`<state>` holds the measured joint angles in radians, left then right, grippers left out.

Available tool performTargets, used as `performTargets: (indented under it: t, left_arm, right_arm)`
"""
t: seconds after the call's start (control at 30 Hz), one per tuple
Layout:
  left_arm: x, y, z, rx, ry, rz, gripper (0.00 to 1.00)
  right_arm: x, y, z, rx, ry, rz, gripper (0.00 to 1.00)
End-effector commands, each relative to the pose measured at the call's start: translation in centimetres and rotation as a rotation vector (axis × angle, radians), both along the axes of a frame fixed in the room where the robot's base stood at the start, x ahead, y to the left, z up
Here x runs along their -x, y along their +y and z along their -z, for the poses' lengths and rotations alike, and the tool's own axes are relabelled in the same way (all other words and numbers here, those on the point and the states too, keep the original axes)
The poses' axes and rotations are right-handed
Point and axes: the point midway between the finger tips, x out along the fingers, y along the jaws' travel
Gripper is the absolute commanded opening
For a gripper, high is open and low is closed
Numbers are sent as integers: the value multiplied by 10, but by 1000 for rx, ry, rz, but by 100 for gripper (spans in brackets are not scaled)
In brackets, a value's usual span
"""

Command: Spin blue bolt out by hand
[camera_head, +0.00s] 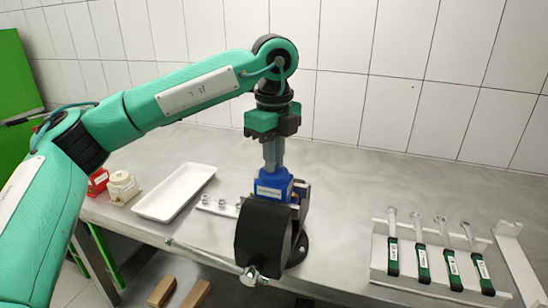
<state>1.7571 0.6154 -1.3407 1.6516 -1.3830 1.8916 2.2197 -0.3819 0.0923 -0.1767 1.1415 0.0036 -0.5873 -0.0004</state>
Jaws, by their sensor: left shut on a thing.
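My right gripper is not in view.
A rack (430,285) with several green-and-black handled tools stands at the right. A white tray (175,192), small metal parts (221,204), a cream container (122,187) and a red box (97,181) are at the left.

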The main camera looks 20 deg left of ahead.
Motion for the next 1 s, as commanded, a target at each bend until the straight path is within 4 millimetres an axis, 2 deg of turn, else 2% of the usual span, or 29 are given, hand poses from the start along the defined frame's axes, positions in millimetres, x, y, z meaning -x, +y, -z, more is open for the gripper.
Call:
performTargets:
  t: [0.2, 0.23, 0.33, 0.6, 0.73, 0.87, 1.0]
  left_arm:
    - [0, 0, 0, 0, -1, 1, 0]
    - [0, 0, 0, 0, -1, 1, 16]
    - [0, 0, 0, 0, -1, 1, 35]
    - [0, 0, -1, 0, -1, 1, 35]
    - [0, 0, -9, 1, -2, 0, 35]
    - [0, 0, -30, 3, -3, 0, 35]
    - [0, -1, -64, 2, -5, 1, 35]
  right_arm:
    - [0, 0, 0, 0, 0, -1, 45]
    - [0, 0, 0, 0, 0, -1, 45]
    - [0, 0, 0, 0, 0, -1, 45]
    - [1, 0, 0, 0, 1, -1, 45]
    - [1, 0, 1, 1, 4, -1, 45]
    - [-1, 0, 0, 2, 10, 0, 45]
    - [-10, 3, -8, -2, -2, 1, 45]
